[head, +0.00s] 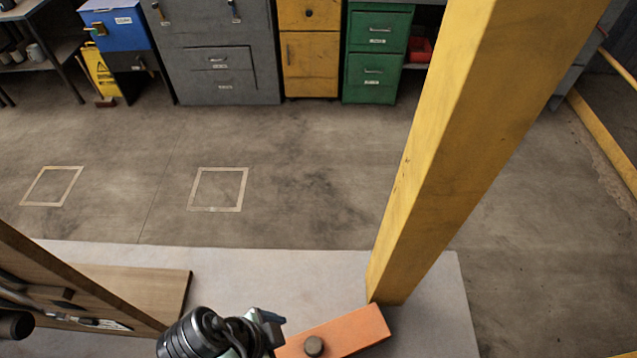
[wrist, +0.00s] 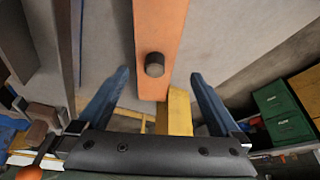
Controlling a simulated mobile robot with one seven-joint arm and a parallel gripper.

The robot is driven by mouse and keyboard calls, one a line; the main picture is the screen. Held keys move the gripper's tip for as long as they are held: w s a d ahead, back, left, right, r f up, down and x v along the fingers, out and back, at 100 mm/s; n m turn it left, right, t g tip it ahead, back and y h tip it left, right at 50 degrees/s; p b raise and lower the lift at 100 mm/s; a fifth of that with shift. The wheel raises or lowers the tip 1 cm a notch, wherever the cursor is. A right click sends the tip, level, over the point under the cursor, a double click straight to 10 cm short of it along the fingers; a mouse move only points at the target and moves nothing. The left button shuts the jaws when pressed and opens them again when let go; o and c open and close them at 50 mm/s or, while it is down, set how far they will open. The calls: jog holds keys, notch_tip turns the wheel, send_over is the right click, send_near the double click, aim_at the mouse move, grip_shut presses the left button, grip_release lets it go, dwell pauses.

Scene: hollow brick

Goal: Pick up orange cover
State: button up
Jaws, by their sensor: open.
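The orange cover (head: 350,330) is a long flat bar with a dark round knob (head: 314,346) on top. It lies on the pale tabletop at the bottom of the head view, its left end partly hidden by my gripper (head: 272,324). In the wrist view the orange cover (wrist: 159,30) runs down from the top edge, with the dark knob (wrist: 154,64) near its lower end. My gripper (wrist: 160,76) is open there, its blue fingers left and right of the cover with gaps on both sides. I see no contact with the knob.
A thick yellow post (head: 440,170) stands on the table close to the cover's right end; whether they touch is unclear. A wooden board structure (head: 120,290) is at left. The pale table (head: 310,265) is clear behind the cover. Cabinets (head: 215,60) line the far wall.

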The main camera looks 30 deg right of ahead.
aim_at(305, 351)
jog(key=x, duration=0.6)
jog(key=shift+s+f+p, duration=0.35)
jog(key=shift+s, duration=0.1)
jog(key=shift+p+x, duration=0.7)
jog(key=shift+x, duration=2.25)
jog(key=shift+r, duration=0.1)
jog(key=c, duration=1.2)
